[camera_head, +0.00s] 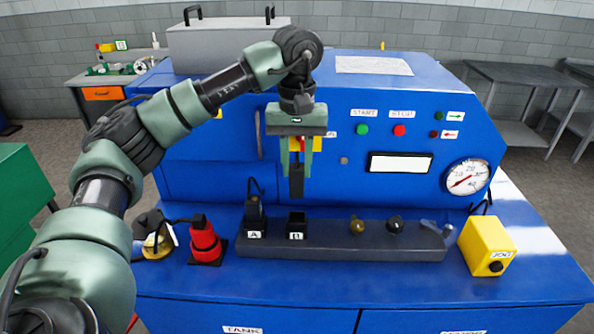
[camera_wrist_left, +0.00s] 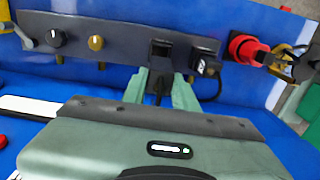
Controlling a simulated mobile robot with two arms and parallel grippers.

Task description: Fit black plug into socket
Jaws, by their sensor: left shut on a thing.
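My left gripper (camera_head: 298,158) is shut on a black plug (camera_head: 297,182), which hangs upright below the fingers. The plug in that view is partly hidden between the fingers. Socket A (camera_head: 254,215) beside it holds a black corded plug. My right gripper is not in view.
The dark strip (camera_head: 340,250) also carries two knobs (camera_head: 395,224) and a lever to the right. A red plug (camera_head: 204,240) stands left, a yellow box (camera_head: 486,246) right. The blue panel (camera_head: 345,180) with gauge rises close behind.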

